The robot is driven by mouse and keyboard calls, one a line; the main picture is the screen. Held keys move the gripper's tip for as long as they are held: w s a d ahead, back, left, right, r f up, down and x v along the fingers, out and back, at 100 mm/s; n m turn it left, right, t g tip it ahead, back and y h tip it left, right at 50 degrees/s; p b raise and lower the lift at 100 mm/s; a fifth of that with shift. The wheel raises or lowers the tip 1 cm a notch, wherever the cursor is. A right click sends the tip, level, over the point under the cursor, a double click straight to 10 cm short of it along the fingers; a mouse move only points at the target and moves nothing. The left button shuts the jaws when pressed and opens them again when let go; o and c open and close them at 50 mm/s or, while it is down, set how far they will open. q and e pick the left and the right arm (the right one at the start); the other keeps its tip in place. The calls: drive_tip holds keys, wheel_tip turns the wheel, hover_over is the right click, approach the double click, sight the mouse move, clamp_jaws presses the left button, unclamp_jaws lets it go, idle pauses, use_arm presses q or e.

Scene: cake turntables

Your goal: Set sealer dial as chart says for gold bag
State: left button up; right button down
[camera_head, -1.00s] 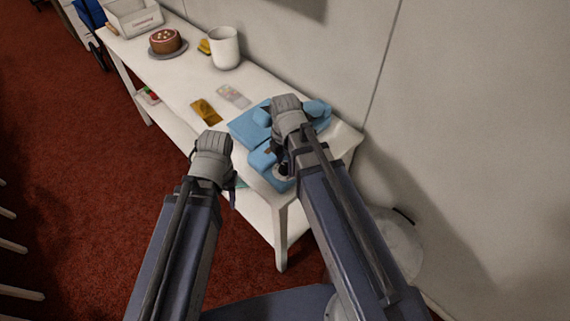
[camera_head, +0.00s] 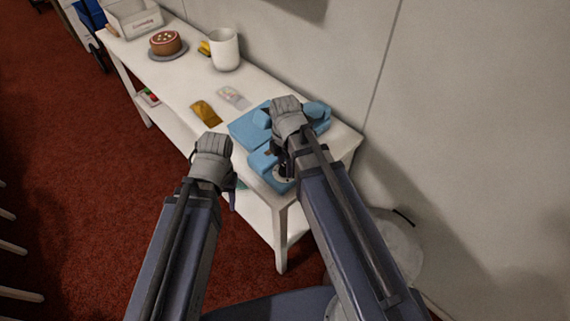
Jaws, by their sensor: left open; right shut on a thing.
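The blue sealer (camera_head: 250,128) sits at the near right end of the white table. My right gripper (camera_head: 283,168) is over the front of the sealer, shut on what appears to be its dial; my wrist and fingers hide most of the dial, and its setting cannot be read. A gold bag (camera_head: 206,112) lies flat on the table left of the sealer. A pale printed card (camera_head: 234,97), perhaps the chart, lies beside the bag; its print is too small to read. My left gripper (camera_head: 234,196) is open and empty, off the table's front edge.
A white mug (camera_head: 225,48), a small yellow item (camera_head: 204,47), a brown cake (camera_head: 165,42) on a grey turntable (camera_head: 168,55) and a white box (camera_head: 134,18) stand further along the white table (camera_head: 170,80). A wall runs behind. Red carpet is open at left.

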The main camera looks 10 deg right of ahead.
drive_tip(key=m, duration=1)
drive_tip(key=shift+m, duration=0.4)
drive_tip(key=m, duration=0.3)
drive_tip(key=shift+m, duration=0.3)
drive_tip(key=m, duration=0.3)
drive_tip(key=shift+m, duration=0.3)
drive_tip(key=m, duration=0.3)
drive_tip(key=shift+m, duration=0.3)
drive_tip(key=m, duration=0.3)
drive_tip(key=shift+m, duration=2)
